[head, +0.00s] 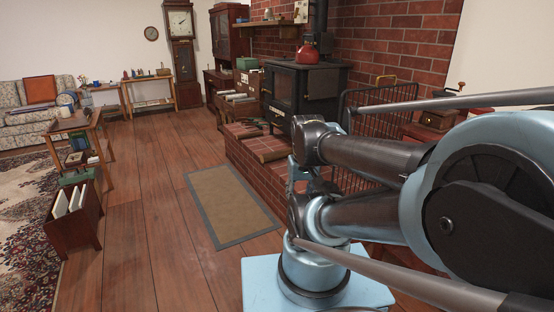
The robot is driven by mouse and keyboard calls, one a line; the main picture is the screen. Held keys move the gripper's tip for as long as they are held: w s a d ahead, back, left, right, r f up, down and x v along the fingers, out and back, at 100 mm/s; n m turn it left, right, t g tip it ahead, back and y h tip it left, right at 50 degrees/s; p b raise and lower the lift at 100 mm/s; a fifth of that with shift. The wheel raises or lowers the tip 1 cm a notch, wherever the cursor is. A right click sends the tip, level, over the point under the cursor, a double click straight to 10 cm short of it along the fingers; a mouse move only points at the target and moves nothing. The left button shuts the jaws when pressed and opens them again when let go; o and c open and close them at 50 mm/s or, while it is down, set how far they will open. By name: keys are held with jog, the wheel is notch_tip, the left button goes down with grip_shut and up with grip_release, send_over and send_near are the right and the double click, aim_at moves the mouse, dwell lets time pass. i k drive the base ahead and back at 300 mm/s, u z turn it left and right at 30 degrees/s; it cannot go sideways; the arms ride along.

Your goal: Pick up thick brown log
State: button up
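I cannot make out a thick brown log for certain in the head view. Small items lie on and beside the brick hearth (240,160), too small to identify. The black stove (283,88) stands on the hearth against the brick wall. My arm is folded across the right side and hides part of the hearth and the area behind it. No gripper fingers are visible.
A tan mat (228,205) lies on the wooden floor before the hearth. A black fire screen (385,100) stands right of the stove. A wooden magazine rack (74,222) and side table (72,124) stand left. The floor between is clear.

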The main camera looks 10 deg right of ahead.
aim_at(265, 158)
jog(key=u, duration=0.6)
jog(key=k, duration=0.75)
jog(key=u, duration=1)
jog(key=k, duration=0.6)
jog(key=u, duration=0.45)
jog(key=i, duration=1)
jog(key=z, duration=0.35)
jog(key=i, duration=1.3)
jog(key=z, duration=0.65)
jog(key=i, duration=1.05)
jog(key=z, duration=1.15)
jog(key=i, duration=0.75)
jog(key=z, duration=0.8)
jog(key=i, duration=0.35)
jog(key=z, duration=0.2)
